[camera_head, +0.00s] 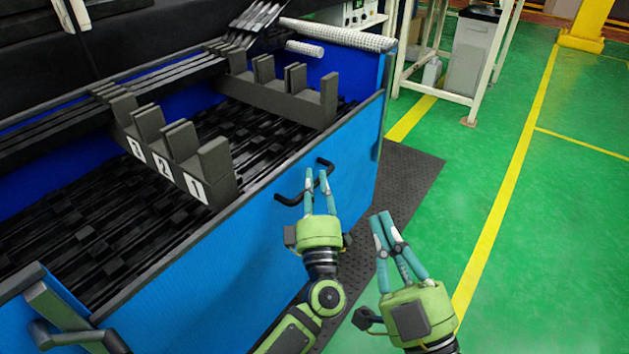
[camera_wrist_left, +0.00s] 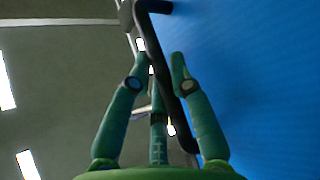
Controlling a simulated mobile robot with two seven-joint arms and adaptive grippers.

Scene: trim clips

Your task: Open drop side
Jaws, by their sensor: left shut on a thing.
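The drop side is the blue front panel (camera_head: 270,262) of a large bin and stands upright. A black bar handle (camera_head: 290,200) sits on its outer face; the same handle shows in the left wrist view (camera_wrist_left: 152,50). My left gripper (camera_head: 316,172) is at this handle, its fingers on either side of the bar and shut on it; the fingers also show in the left wrist view (camera_wrist_left: 160,60). My right gripper (camera_head: 381,215) is to the right, apart from the panel and holding nothing visible. Its fingertips look close together, but whether it is shut is unclear.
Inside the bin are black slats (camera_head: 90,235) and grey slotted racks (camera_head: 178,152) with number labels. A grey lever (camera_head: 58,308) is at the panel's near left end. A dark mat (camera_head: 405,180) lies beside the bin. Green floor to the right is clear up to a white-framed stand (camera_head: 440,85).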

